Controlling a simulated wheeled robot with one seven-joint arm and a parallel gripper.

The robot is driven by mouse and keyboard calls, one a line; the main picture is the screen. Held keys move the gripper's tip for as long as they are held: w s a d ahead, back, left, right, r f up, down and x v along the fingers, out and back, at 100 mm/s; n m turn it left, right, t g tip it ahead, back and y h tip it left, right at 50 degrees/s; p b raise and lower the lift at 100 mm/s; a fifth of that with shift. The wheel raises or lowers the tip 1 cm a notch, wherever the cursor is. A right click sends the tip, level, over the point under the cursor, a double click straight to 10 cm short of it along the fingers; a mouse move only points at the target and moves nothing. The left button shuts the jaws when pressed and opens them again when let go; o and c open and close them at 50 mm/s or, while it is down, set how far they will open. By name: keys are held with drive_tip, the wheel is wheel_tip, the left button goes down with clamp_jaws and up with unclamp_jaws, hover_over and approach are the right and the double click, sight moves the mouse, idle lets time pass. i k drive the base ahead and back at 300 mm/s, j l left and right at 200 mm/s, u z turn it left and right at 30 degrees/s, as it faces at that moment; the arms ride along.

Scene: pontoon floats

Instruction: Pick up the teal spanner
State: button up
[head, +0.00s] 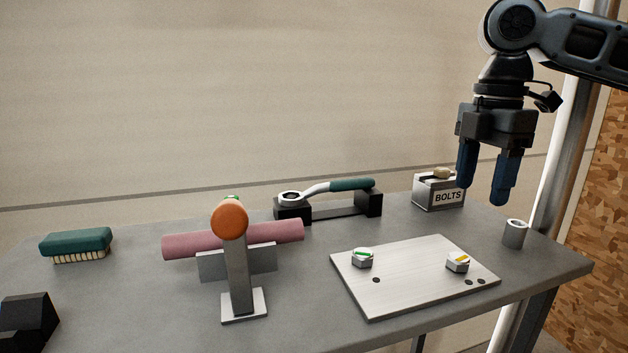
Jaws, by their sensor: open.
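The teal spanner (350,185) has a teal handle and a silver ring end at its left. It lies across a black two-block rest (372,204) at the back middle of the table. My gripper (484,195) hangs at the upper right with its blue fingers pointing down and apart. It is open, with nothing between the fingers. It is to the right of the spanner in the picture, near the bolts box, and not touching the spanner.
A grey bolts box (440,196) stands right of the rest. A metal plate (400,290) with two nuts lies in front. A post with an orange knob (229,220) and a pink roll (185,245) stand left. A teal brush (76,242) and a grey cylinder (514,236) sit at the sides.

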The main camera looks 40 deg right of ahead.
sight(355, 183)
drive_tip(key=i, duration=0.9)
